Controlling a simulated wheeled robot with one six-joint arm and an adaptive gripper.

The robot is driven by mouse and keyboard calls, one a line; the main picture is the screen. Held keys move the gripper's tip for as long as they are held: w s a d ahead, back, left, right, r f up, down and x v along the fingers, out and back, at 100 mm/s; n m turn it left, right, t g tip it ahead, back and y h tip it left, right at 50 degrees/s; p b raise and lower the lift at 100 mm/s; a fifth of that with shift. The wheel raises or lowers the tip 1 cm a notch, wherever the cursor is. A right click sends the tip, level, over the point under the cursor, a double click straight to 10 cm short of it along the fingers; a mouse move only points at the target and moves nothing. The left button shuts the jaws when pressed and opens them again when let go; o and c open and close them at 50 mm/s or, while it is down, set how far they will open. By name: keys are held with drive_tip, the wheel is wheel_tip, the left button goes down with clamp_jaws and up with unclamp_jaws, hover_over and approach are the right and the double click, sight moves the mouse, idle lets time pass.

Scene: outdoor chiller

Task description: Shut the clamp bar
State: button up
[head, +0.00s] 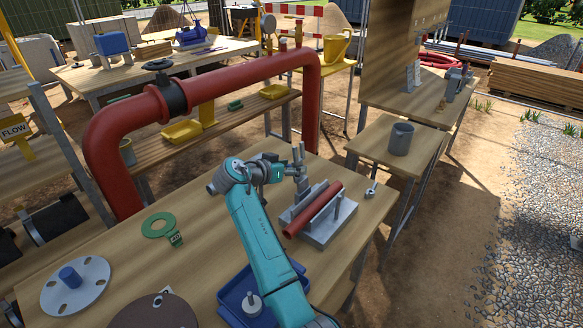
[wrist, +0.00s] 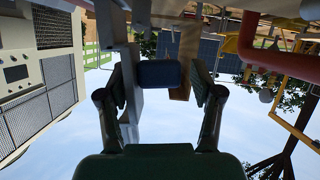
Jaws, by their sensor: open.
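A grey clamp base (head: 336,228) sits on the near wooden table, with a red pipe (head: 313,209) lying along it. A grey upright piece (head: 299,160), which looks like the raised clamp bar, stands at the base's far left end. My gripper (head: 284,172) is just left of this piece; I cannot tell in the head view whether they touch. In the wrist view my gripper (wrist: 162,95) has its fingers apart. A dark blue block (wrist: 160,73) and a grey upright bar (wrist: 134,80) show between the fingers. Whether these belong to the clamp is unclear.
A large red pipe arch (head: 200,95) with a black valve stands behind the table. A blue tray (head: 237,300), a green ring (head: 158,225) and a grey flange (head: 76,288) lie on the near table. A grey cup (head: 401,138) stands on the side bench.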

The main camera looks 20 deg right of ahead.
clamp_jaws()
